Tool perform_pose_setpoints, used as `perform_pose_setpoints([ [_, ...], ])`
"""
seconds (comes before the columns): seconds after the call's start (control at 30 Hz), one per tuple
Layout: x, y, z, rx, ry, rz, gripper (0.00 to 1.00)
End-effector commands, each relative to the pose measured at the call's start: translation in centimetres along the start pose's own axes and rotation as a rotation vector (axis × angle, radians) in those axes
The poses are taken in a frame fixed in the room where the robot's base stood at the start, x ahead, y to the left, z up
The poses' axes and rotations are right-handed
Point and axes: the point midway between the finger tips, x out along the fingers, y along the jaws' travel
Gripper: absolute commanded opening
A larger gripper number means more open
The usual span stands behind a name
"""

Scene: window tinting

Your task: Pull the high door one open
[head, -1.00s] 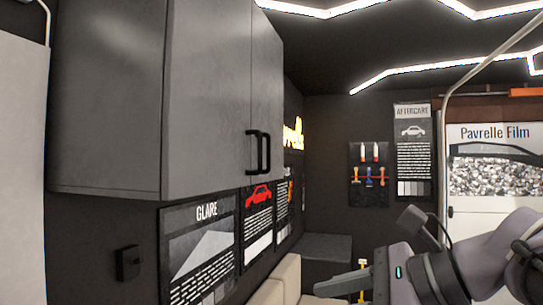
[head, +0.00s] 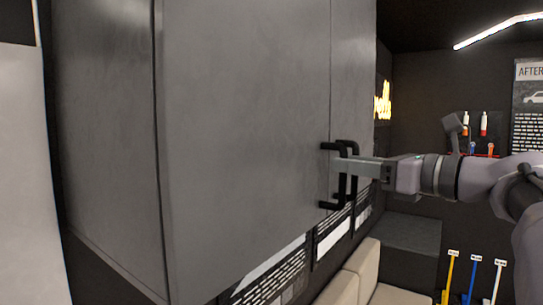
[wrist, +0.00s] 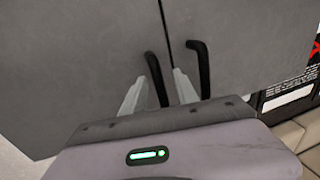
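A grey wall cabinet has two doors, a near one (head: 240,130) and a far one (head: 352,70), both flush and shut. I cannot tell which is high door one. Each has a black bar handle beside the seam. The near door's handle (head: 325,205) also shows in the wrist view (wrist: 154,75), on the left. The far door's handle (head: 354,185) is on the right there (wrist: 203,70). My gripper (head: 340,164) is at the handles. In the wrist view its fingers (wrist: 158,76) are apart, one on each side of the left handle, with gaps visible.
Posters hang on the dark wall under the cabinet. Beige seat cushions (head: 362,270) and a dark box (head: 412,232) stand below. Coloured tools (head: 472,275) are at the lower right. A pale panel (head: 25,160) is at the left edge.

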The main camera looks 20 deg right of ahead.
Motion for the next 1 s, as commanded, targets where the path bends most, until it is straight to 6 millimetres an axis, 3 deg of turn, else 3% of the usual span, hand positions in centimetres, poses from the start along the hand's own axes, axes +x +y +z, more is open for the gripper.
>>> perform_pose_setpoints([
  [0.2,2.0,0.0,0.0,0.0,0.001,0.001,0.36],
  [0.47,2.2,0.0,0.0,-0.001,0.001,0.0,0.36],
  [0.6,2.1,0.0,0.0,-0.001,0.001,0.0,0.09],
  [0.67,2.1,0.0,0.0,-0.002,0.001,0.0,0.0],
  [1.0,2.1,0.0,0.0,-0.002,0.0,0.0,0.0],
])
